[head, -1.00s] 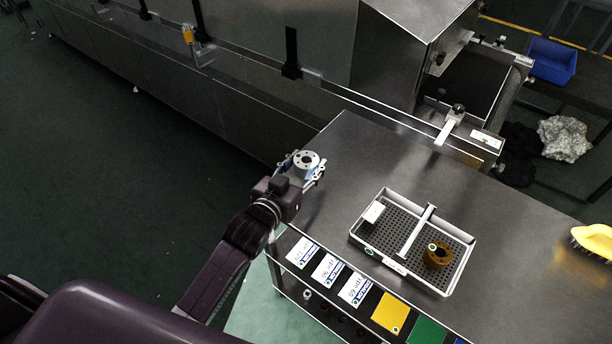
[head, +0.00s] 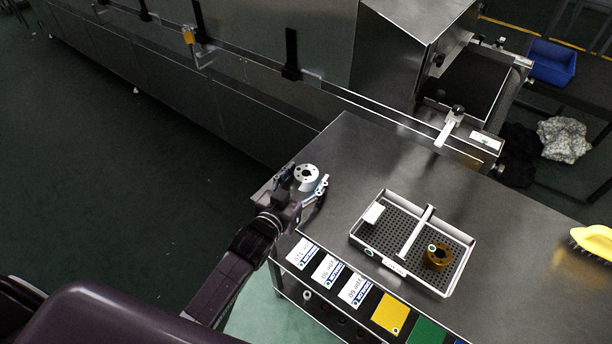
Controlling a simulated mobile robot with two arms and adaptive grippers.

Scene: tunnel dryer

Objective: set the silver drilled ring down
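The silver drilled ring (head: 306,174) is a short metal cylinder with a dark central bore and small holes in its top face. It is upright at the left end of the steel table (head: 400,165) and looks to rest on the top. My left gripper (head: 308,185) reaches in from the lower left, with one finger on each side of the ring. The fingers look spread, with a small gap on the right side. The ring's lower near side is partly hidden by the gripper. My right gripper is not in view.
A white-rimmed tray (head: 357,238) with a perforated floor and a divider holds a brown ring (head: 437,257) in its right part. White labels and coloured cards line the table's front edge. A yellow brush (head: 592,240) lies at the right. Table behind the tray is clear.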

